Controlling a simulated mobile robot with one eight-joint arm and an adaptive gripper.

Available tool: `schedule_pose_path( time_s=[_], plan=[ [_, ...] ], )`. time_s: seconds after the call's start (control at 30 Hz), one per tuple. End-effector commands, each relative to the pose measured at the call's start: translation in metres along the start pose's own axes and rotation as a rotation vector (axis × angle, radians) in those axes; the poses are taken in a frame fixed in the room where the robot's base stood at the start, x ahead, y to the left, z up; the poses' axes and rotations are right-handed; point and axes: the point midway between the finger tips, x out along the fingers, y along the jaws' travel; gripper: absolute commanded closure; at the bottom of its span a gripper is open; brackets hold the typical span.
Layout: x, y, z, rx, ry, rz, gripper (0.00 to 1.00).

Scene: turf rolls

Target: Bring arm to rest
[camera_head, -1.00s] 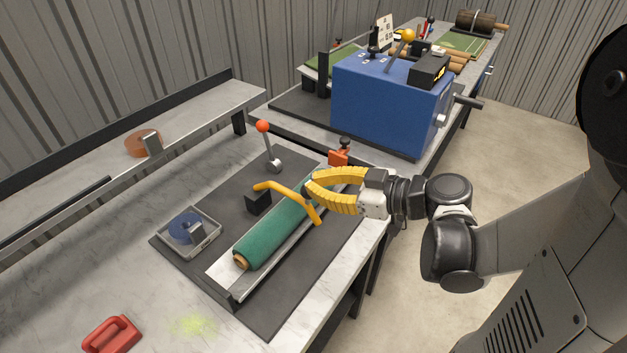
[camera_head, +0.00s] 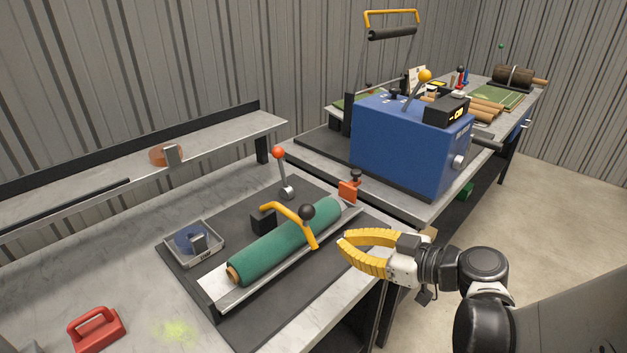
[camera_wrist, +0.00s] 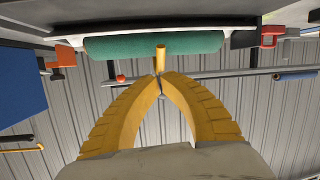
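My gripper (camera_head: 342,239) is to the right of the green turf roll (camera_head: 265,252), above the edge of the workbench. Its yellow fingers curve together with the tips meeting and nothing between them; the wrist view shows the closed tips too (camera_wrist: 160,77). The turf roll lies in a pale tray on a dark mat, under a yellow lever (camera_head: 286,212) with a black ball knob (camera_head: 307,212). My gripper is apart from the lever and knob. In the wrist view the roll (camera_wrist: 195,43) and the lever (camera_wrist: 160,55) appear beyond the fingertips.
A blue machine box (camera_head: 405,150) stands on the bench behind. A red-knobbed lever (camera_head: 281,165), an orange clamp (camera_head: 348,190) and a small grey tray (camera_head: 212,254) surround the roll. A red handle block (camera_head: 96,329) lies at front left. Open floor (camera_head: 550,200) shows at right.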

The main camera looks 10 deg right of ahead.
Motion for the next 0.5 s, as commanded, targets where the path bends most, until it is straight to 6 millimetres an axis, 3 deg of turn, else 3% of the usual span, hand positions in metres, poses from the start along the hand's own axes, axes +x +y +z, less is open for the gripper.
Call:
schedule_pose_path(
  time_s=[0.13,0.27,0.37,0.5],
  plan=[
    [0.003,-0.009,0.003,0.054,-0.066,-0.011,1.00],
    [0.005,-0.031,0.014,0.194,-0.247,-0.008,1.00],
    [-0.004,-0.049,0.024,0.315,-0.420,0.053,1.00],
    [-0.031,-0.064,0.032,0.436,-0.603,0.216,1.00]
  ],
)
